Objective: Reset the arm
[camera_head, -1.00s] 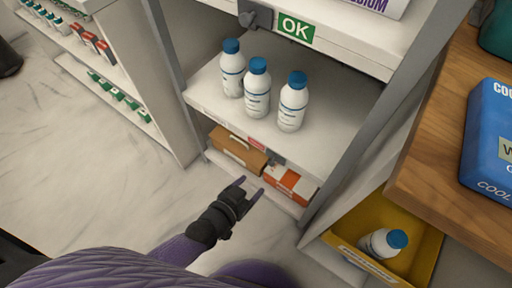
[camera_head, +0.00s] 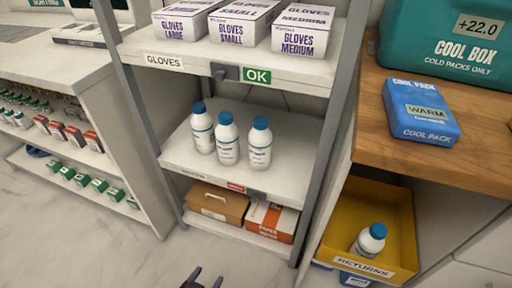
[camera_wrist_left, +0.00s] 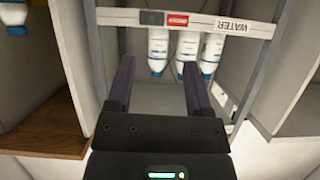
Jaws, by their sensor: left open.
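My left gripper (camera_head: 206,278) shows only by its fingertips at the bottom edge of the head view, in front of the shelf unit and low down. In the left wrist view its two dark fingers (camera_wrist_left: 158,95) stand apart with nothing between them. Three white bottles with blue caps (camera_head: 228,140) stand on the middle shelf (camera_head: 285,180); they also show beyond the fingers in the left wrist view (camera_wrist_left: 187,50), apart from them. My right gripper is out of view.
Glove boxes (camera_head: 241,25) stand on the upper shelf. Brown and orange-white boxes sit on the bottom shelf. A yellow returns bin (camera_head: 338,225) holds one bottle (camera_head: 369,239). A blue cool pack (camera_head: 420,110) and teal cool box (camera_head: 450,42) are on the wooden counter (camera_head: 370,125).

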